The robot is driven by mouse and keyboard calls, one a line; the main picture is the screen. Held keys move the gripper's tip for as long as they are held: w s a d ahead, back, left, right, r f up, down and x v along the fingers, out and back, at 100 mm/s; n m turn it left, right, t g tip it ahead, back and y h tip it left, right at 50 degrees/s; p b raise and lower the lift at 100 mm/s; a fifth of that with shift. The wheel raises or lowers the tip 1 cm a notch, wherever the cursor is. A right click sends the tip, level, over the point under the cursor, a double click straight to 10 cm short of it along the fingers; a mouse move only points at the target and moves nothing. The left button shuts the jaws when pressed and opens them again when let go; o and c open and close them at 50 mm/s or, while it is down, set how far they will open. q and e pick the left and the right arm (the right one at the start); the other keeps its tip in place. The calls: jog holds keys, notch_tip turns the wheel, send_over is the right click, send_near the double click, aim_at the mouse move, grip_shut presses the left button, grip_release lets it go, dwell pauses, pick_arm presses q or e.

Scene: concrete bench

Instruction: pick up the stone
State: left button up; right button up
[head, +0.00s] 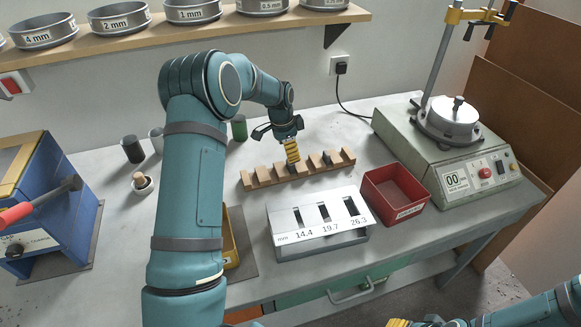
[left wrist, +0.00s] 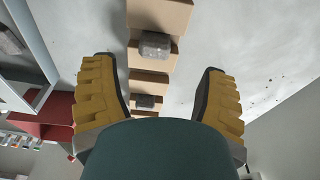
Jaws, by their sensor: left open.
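A wooden rack (head: 262,180) with several slots stands mid-bench. In the left wrist view, its blocks (left wrist: 160,17) hold two grey stones, a larger one (left wrist: 155,45) and a smaller one (left wrist: 145,102), each between blocks. My left gripper (head: 292,150) points down over the rack. In the left wrist view its yellow-padded fingers (left wrist: 158,98) are wide apart on either side of the rack, with nothing gripped. A rough grey patch (left wrist: 11,43) shows in a slot of the gauge; I cannot tell if it is a stone. My right gripper (head: 425,323) is partly cut off at the bottom edge.
A white-topped gauge (head: 318,214) with three marked slots stands in front of the rack. A red tray (head: 398,193) is right of it, then a sieve shaker (head: 450,165). A blue crusher (head: 45,210) is at left. Sieves line the shelf (head: 215,32) above.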

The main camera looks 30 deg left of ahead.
aim_at(290, 166)
pick_arm(q)
jog(key=f, duration=0.2)
jog(key=f+b, duration=0.1)
jog(key=f, duration=0.1)
jog(key=shift+s+d+f, duration=0.1)
jog(key=shift+s+d, duration=0.1)
jog(key=shift+d, duration=0.2)
jog(key=shift+w+f, duration=0.15)
jog(key=shift+f, duration=0.35)
jog(key=shift+r, duration=0.1)
grip_shut()
